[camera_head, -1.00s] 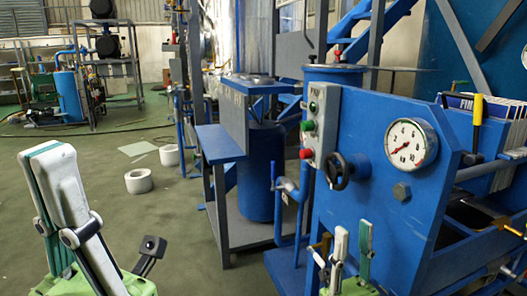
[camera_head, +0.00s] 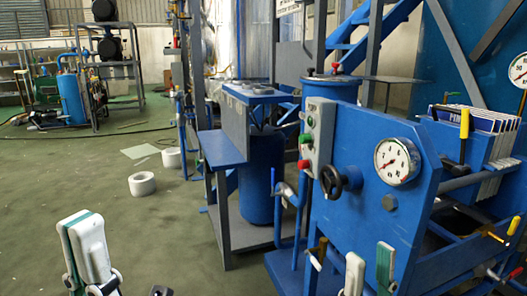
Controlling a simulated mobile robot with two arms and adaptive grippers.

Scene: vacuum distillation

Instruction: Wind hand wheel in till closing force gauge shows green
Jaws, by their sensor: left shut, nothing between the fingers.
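The black hand wheel (camera_head: 340,181) sits on the front of the blue press panel, below the grey button box. The round white gauge (camera_head: 397,161) is to its right; its red needle points to the lower left, and no green zone can be made out. My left gripper (camera_head: 86,240) is low at the left, upright, shut and empty, well apart from the wheel. My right gripper (camera_head: 370,268) is at the bottom, below the wheel and apart from it; its two fingers stand apart with nothing seen between them. Its lower part is cut off by the picture edge.
The grey button box (camera_head: 317,137) has green and red buttons. White plates (camera_head: 484,122) and a yellow-handled lever (camera_head: 463,124) are at the right. Another gauge (camera_head: 519,71) is at the right edge. A blue stand (camera_head: 222,149) is left of the panel. Open floor lies at the left.

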